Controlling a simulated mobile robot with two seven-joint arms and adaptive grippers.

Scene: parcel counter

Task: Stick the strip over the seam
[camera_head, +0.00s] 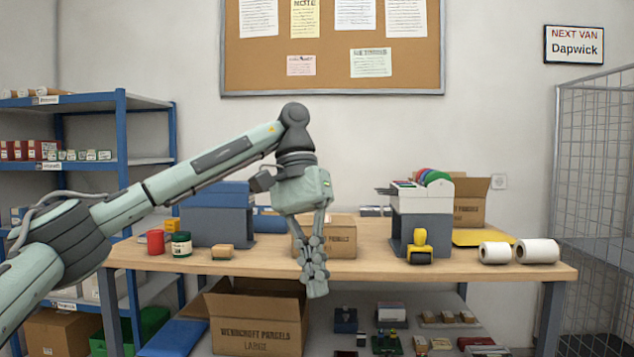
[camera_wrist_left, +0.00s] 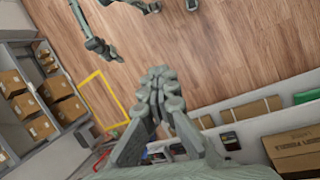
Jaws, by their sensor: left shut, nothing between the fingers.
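A closed brown carton (camera_head: 343,238) stands on the table, partly hidden behind my left gripper (camera_head: 316,288). I cannot make out its seam, and no loose strip can be told apart. A yellow and black tape dispenser (camera_head: 419,247) stands on the table to the right of the carton. My left gripper hangs in front of the table's front edge, fingers down, shut and empty; its closed fingers also show in the left wrist view (camera_wrist_left: 160,88). Grey-green jointed parts, perhaps my right gripper (camera_wrist_left: 98,45), show at the wrist view's top left; their state is unclear.
A large open carton (camera_head: 258,320) is below. A wire cage (camera_head: 598,180) stands at right.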

